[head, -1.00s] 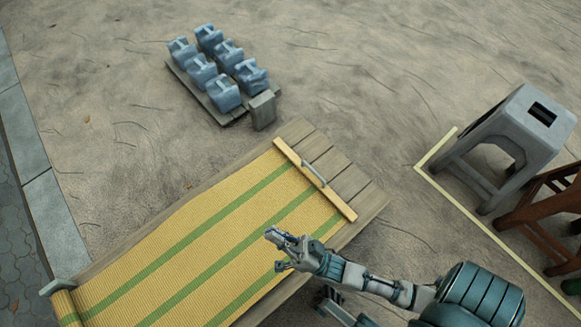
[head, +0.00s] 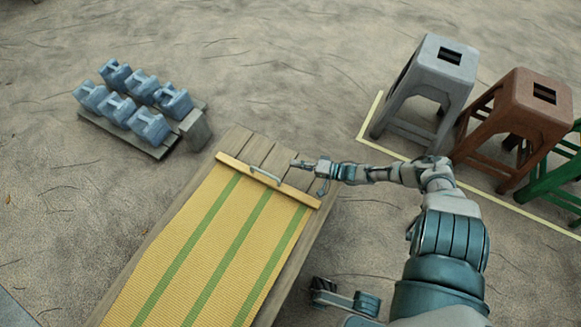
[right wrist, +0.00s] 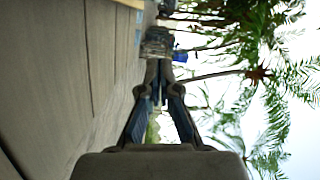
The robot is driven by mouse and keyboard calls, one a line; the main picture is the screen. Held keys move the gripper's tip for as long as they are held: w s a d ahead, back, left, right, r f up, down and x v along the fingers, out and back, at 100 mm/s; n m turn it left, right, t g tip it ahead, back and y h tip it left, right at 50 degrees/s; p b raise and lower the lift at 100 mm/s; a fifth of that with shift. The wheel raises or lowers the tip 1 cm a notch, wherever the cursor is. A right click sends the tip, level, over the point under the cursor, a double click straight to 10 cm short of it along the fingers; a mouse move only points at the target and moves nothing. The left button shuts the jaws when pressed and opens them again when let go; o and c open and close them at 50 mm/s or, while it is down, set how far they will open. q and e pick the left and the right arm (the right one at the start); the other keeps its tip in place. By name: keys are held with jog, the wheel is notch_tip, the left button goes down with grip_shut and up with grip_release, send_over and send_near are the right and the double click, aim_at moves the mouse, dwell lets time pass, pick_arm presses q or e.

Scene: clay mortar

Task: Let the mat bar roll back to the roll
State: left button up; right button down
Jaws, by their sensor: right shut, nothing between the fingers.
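The mat bar (head: 294,194) is a pale wooden strip with a grey handle (head: 264,177), across the far end of the yellow mat (head: 215,240) with green stripes. The mat lies pulled out over a plank platform (head: 255,150). The roll is outside the head view. My right gripper (head: 297,164) is shut and empty, over the bare planks just beyond the bar, to the right of the handle and apart from it. In the right wrist view its fingers (right wrist: 158,85) come together with nothing between them.
Several blue-grey weights (head: 117,108) stand on a low pallet (head: 150,150) at the back left, with a grey block (head: 194,131) beside it. Grey (head: 440,65), brown (head: 535,100) and green (head: 550,180) stools stand at the right behind a pale line. Open ground lies behind the platform.

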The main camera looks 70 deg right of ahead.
jog(key=w+b, duration=0.1)
jog(key=w, duration=0.1)
jog(key=w+f+b, duration=0.1)
jog(key=w, duration=0.1)
jog(key=w+b, duration=0.1)
jog(key=w, duration=0.2)
jog(key=shift+w+a+f, duration=0.1)
jog(key=shift+a+f, duration=0.15)
jog(key=shift+f, duration=0.05)
jog(key=a, duration=0.4)
jog(key=shift+w+a+r, duration=0.1)
jog(key=shift+w+a, duration=0.05)
jog(key=shift+w, duration=0.05)
